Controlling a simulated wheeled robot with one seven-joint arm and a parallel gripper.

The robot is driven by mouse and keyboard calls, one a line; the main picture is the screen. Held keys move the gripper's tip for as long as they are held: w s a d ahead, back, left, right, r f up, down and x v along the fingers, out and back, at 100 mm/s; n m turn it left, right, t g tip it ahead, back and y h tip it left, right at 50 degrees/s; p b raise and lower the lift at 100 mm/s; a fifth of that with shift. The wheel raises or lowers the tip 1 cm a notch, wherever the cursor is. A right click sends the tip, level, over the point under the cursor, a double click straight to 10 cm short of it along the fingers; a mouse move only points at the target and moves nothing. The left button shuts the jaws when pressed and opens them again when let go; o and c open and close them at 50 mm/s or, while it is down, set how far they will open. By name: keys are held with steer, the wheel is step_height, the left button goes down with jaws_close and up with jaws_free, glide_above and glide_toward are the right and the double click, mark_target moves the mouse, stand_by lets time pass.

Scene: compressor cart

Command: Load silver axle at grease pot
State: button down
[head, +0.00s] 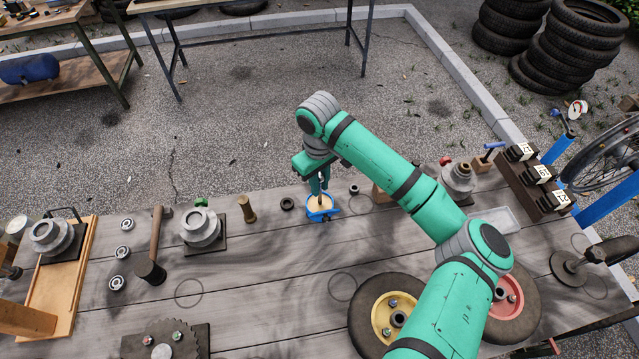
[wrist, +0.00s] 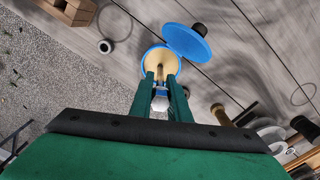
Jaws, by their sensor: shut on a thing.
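The grease pot (head: 333,209) is a small blue pot with tan grease, standing on the wooden bench. In the wrist view the pot (wrist: 147,63) is open, with its blue round lid (wrist: 187,42) beside it. My gripper (head: 320,190) points down over the pot. In the wrist view my gripper (wrist: 166,88) is shut on the silver axle (wrist: 160,102). The axle's pale head shows between the fingers and its shaft points toward the grease. I cannot tell whether the tip touches the grease.
A dark ring (head: 287,203) and a brass-coloured peg (head: 247,209) stand left of the pot. A small dark nut (head: 354,189) lies to its right. A hammer (head: 151,268) and a grey hub (head: 201,228) are further left. Two wheels (head: 372,318) lie at the front right.

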steer(key=shift+f, duration=0.1)
steer(key=shift+r, duration=3.55)
